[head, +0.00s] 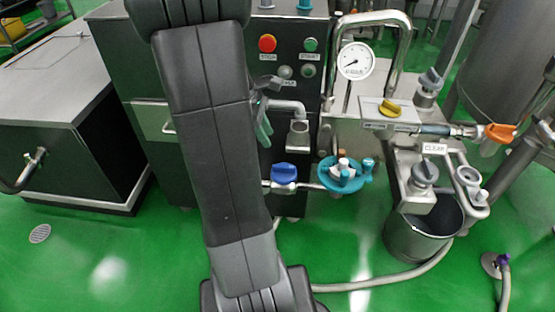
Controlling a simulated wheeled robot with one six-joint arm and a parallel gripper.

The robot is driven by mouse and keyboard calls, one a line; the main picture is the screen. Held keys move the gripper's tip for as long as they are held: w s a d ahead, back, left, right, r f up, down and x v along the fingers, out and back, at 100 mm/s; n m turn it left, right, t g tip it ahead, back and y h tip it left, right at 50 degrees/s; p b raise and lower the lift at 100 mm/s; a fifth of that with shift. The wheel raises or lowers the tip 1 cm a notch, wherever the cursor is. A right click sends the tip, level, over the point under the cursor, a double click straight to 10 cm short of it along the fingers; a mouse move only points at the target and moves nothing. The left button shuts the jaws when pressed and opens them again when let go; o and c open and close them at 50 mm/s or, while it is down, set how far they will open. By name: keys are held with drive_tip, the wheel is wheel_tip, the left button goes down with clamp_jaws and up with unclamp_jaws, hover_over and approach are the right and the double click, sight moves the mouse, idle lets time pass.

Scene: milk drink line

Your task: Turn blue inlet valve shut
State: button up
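A valve with a blue handle (284,172) sits on a short horizontal pipe low on the front of the dark machine, just right of my arm. The handle looks roughly level, lying along the pipe, but its exact turn is hard to tell. My arm crosses the head view from top to bottom and hides part of this area. What looks like my gripper (264,128) shows only in part at the arm's right edge, above and left of the blue handle and apart from it. Most of it is hidden, and its opening cannot be made out.
A teal round fitting (341,176) sits right of the blue valve on the same pipe. A spout (299,130) is above. A hose (375,285) crosses the green floor.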

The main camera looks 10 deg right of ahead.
sight(284, 166)
drive_tip(key=b+x, duration=0.3)
drive_tip(key=x, duration=0.9)
clamp_jaws()
